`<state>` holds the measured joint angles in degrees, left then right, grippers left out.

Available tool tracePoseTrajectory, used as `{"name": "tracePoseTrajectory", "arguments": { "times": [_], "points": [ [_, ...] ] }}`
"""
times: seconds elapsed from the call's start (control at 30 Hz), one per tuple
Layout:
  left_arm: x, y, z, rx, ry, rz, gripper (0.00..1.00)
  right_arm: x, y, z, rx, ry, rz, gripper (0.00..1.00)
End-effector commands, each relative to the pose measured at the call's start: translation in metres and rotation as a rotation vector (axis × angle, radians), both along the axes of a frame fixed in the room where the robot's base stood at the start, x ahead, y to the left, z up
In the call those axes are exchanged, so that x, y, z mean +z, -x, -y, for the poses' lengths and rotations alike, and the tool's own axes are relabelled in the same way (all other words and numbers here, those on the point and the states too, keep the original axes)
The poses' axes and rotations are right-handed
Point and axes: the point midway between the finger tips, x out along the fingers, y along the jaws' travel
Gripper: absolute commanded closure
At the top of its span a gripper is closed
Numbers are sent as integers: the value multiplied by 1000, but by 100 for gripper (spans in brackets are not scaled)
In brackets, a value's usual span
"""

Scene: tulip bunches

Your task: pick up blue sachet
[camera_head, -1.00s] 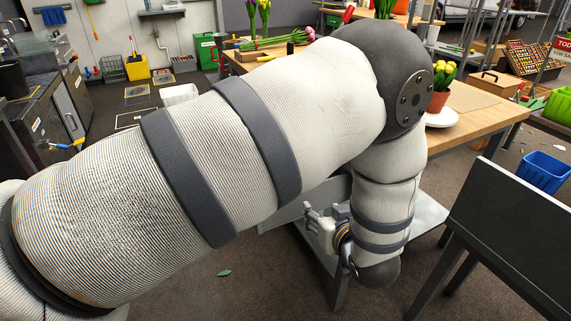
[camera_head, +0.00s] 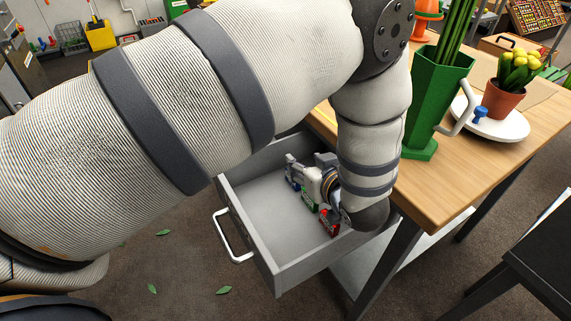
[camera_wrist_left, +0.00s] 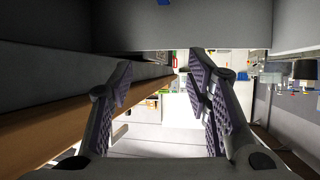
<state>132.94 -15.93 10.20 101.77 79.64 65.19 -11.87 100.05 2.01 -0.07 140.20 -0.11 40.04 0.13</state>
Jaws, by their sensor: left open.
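A small blue sachet (camera_head: 295,186) lies in the open grey drawer (camera_head: 262,225), partly hidden by my left gripper (camera_head: 294,166). A green sachet (camera_head: 310,202) and a red sachet (camera_head: 329,224) lie in a row with it, closer to the drawer's front right. My left gripper is low at the drawer, over or beside the blue sachet; its height above the floor is unclear. In the left wrist view the left gripper (camera_wrist_left: 160,76) has its fingers spread with nothing between them. A small blue patch (camera_wrist_left: 163,2) shows at that view's top edge, perhaps the sachet.
The wooden table (camera_head: 440,190) stands right of the drawer. On it are a green vase (camera_head: 436,100) and a potted yellow tulip plant (camera_head: 503,98) on a white plate (camera_head: 490,128). The drawer's left part is bare. My left arm covers much of the view.

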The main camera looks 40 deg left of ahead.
Motion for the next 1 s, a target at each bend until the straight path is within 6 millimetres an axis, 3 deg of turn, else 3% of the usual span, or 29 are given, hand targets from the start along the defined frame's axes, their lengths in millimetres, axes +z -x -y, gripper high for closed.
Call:
{"name": "tracePoseTrajectory", "arguments": {
  "times": [0.07,0.37,0.57,0.8,1.0],
  "points": [
    [-10,1,0,-1,-1,-4,55,-2,2,0,-1,1,-8,11],
    [-90,2,0,-2,0,-9,55,-21,19,1,2,1,-61,11],
    [-95,-14,-22,2,0,-1,55,-22,20,1,2,1,-63,11],
    [-114,-34,-53,0,0,-2,55,-28,24,1,3,1,-77,11],
    [-113,-38,-56,-1,1,-1,55,-28,24,1,3,1,-76,11]
  ]
}}
